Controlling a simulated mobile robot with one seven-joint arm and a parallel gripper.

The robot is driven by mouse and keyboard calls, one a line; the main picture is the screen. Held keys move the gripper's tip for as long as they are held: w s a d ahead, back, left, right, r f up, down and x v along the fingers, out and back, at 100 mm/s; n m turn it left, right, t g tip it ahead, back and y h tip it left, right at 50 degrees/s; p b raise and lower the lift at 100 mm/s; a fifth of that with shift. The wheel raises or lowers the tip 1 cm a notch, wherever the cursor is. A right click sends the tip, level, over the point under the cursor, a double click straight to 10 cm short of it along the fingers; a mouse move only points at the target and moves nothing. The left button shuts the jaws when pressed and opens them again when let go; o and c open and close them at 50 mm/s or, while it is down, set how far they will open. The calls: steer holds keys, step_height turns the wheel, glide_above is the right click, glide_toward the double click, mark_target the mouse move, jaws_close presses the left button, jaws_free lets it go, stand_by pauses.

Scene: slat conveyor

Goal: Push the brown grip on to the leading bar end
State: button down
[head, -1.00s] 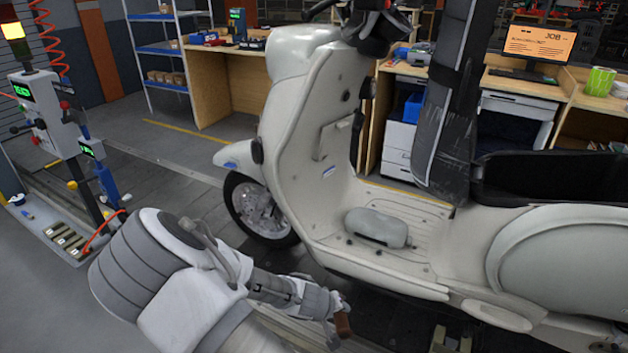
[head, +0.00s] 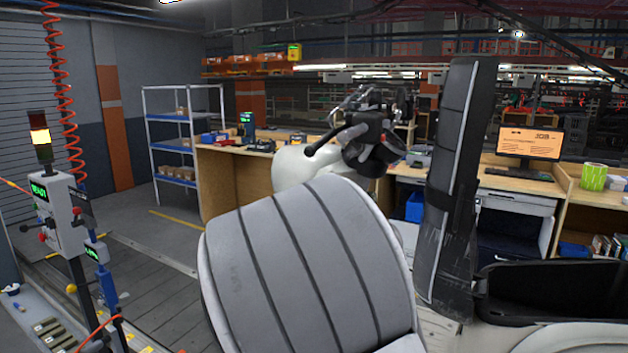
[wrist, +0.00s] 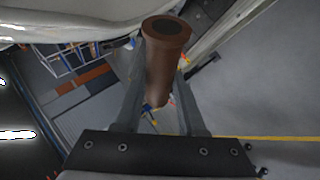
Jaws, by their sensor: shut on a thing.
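The brown grip (wrist: 166,50) is a tapered tube with a flanged, open end that faces up in the wrist view. My gripper (wrist: 161,64) is shut on it, one finger on each side. Nothing touches the grip's open end. I cannot tell which part is the leading bar end, and no bar end shows clearly in the wrist view.
A tall dark padded panel (head: 455,180) stands right of the handlebar. A control post (head: 62,215) with a signal lamp is at left. Workbenches and a blue shelf (head: 172,150) stand behind.

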step_height(320, 180, up, 12)
steer(key=s+n+y+p, duration=0.1)
steer(key=n+y, duration=0.3)
steer(key=n, duration=0.1)
steer(key=s+d+r+n+g+y+p, duration=0.1)
steer(key=s+d+r+n+g+y, duration=0.15)
steer(key=s+r, duration=0.4)
steer(key=s+d+r+n+g+y+p, duration=0.2)
steer(key=s+d+r+n+g, duration=0.15)
steer(key=r, duration=0.65)
steer(key=s+d+r+n+g+y+p, duration=0.1)
steer(key=s+d+r+n+g+y, duration=0.1)
steer(key=s+r+n, duration=0.35)
steer(key=w+d+r+m+p, duration=0.1)
steer(key=w+d+r+p, duration=0.1)
steer(key=w, duration=0.3)
steer(key=shift+w+p+v, duration=0.25)
steer(key=shift+p+v, duration=0.5)
steer(key=shift+v, duration=0.2)
steer(key=shift+s, duration=0.1)
steer(key=shift+d, duration=0.1)
steer(key=shift+w+d+p, duration=0.25)
steer(key=shift+w+p, duration=0.15)
steer(key=shift+w, duration=0.1)
steer(key=shift+w+d+p, duration=0.25)
steer(key=shift+w+p, duration=0.15)
steer(key=shift+w, duration=0.1)
